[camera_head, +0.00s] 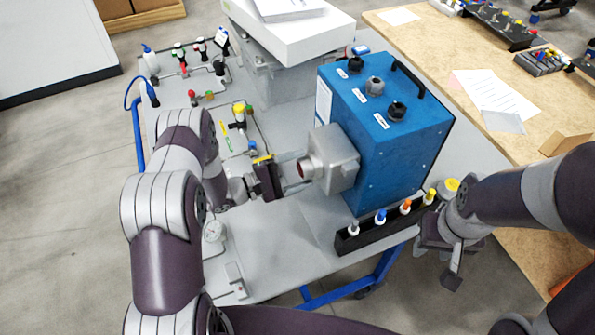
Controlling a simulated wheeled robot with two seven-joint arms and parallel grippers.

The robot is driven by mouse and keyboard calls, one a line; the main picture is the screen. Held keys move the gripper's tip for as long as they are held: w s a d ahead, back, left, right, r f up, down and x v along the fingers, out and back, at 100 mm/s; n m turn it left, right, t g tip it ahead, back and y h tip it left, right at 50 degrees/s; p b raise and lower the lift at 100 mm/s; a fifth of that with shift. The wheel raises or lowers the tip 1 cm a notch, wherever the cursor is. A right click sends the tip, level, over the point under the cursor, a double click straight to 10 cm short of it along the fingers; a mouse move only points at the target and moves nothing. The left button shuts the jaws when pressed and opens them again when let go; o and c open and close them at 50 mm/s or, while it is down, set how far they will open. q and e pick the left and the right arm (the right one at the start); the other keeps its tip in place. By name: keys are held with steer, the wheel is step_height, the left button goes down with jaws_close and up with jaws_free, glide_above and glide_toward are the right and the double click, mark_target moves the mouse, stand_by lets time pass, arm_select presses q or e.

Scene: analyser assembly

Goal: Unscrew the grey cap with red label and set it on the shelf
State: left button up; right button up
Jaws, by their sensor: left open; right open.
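A blue analyser box (385,140) stands on the grey table, with a grey cap (375,86) on top between two dark caps. Small white labels lie beside these caps; I cannot make out any red on them. My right gripper (438,262) is open and empty, pointing down near the table's front right corner.
A black rack (375,234) with several small capped bottles stands in front of the box. A white device (295,35) stands behind. A wooden bench (520,130) with papers is at the right.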

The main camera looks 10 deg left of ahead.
arm_select(q)
steer(key=m, duration=0.2)
steer(key=m+b, duration=0.1)
steer(key=m, duration=0.2)
steer(key=shift+f+m, duration=0.25)
steer(key=shift+m, duration=0.15)
steer(key=m+b, duration=0.4)
steer(key=m, duration=0.7)
steer(key=shift+m, duration=1)
steer(key=shift+r+m, duration=0.2)
steer(key=shift+m, duration=0.1)
steer(key=c, duration=1.2)
steer(key=n+p, duration=0.2)
steer(key=n, duration=0.1)
steer(key=shift+r+n, duration=0.25)
steer(key=shift+n, duration=0.05)
steer(key=n+p, duration=0.2)
steer(key=n, duration=0.2)
steer(key=n+p, duration=0.1)
steer(key=n, duration=0.4)
steer(key=shift+p, duration=0.35)
steer(key=n+p, duration=0.1)
steer(key=n, duration=0.5)
steer(key=shift+f, duration=0.1)
steer(key=shift+n, duration=1.2)
steer(key=n, duration=0.3)
steer(key=shift+f+p, duration=0.2)
steer(key=shift+p, duration=0.1)
steer(key=o, duration=1.2)
